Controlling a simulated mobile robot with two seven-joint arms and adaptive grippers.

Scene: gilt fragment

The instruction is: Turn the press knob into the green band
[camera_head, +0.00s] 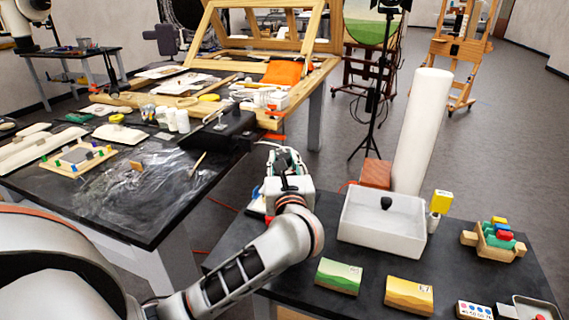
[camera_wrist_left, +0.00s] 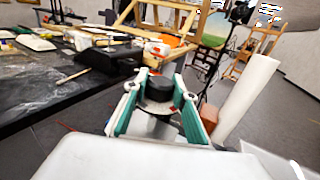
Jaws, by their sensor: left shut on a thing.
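Below the knob, a pale dial face with a little red (camera_wrist_left: 168,124) shows between the fingers. The green band and the knob's pointer cannot be made out. In the head view, my arm and gripper hide most of the press and its knob. My right gripper is not in view.
A white bin (camera_head: 382,222) holding a small black item stands right of my left arm, with a tall white roll (camera_head: 423,130) behind it. Green (camera_head: 339,276) and yellow (camera_head: 409,296) cards lie in front. A cluttered worktable (camera_head: 150,215) stands at left.

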